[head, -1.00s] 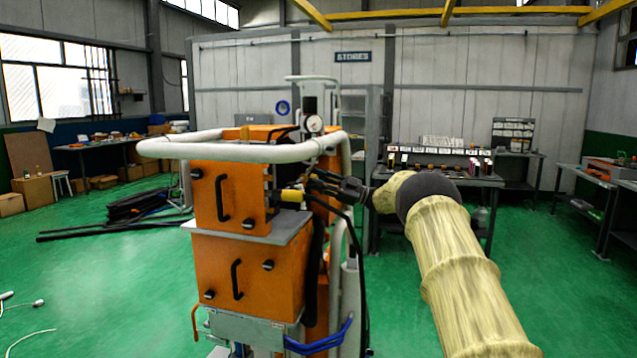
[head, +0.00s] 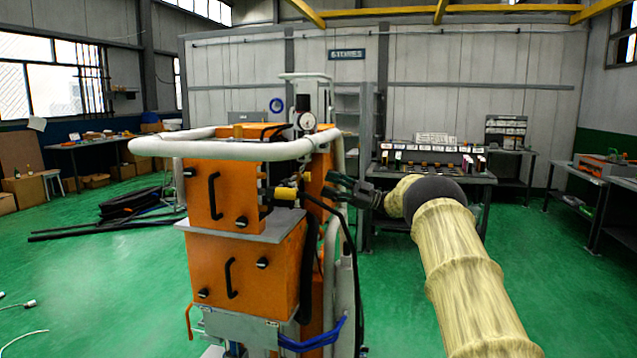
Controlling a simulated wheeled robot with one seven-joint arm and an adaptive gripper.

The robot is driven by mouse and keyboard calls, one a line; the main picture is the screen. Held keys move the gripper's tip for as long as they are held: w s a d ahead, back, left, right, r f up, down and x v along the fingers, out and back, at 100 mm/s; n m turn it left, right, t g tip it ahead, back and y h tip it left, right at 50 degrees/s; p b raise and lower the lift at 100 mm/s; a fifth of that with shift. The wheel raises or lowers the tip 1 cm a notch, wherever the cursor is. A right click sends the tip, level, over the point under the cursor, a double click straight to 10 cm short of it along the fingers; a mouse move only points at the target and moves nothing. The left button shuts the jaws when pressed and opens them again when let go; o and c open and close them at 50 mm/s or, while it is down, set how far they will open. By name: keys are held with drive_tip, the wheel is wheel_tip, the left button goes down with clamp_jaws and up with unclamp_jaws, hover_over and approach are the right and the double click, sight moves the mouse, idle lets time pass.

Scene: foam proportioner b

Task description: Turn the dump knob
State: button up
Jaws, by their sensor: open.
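The orange foam proportioner unit (head: 246,275) stands left of centre in the head view, with black handles and small black knobs on its front panels. I cannot tell which control is the dump knob. A yellow-and-black fitting (head: 286,193) sticks out from the unit's right side. My gripper (head: 332,186) is at the end of my arm, right of this fitting. Its dark fingers are spread and point left towards the unit, with nothing seen between them. A visible gap separates the fingertips from the yellow fitting in the picture; their depth relation is unclear.
A white tubular rail (head: 230,150) rings the unit's top. A pressure gauge (head: 306,121) sits above the fitting. A black hose (head: 347,235) hangs below my gripper. A workbench (head: 440,175) stands behind my arm.

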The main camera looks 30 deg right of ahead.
drive_tip(key=v, duration=0.5)
drive_tip(key=shift+s+d+f, duration=0.2)
drive_tip(key=shift+d, duration=0.05)
drive_tip(key=shift+a, duration=0.1)
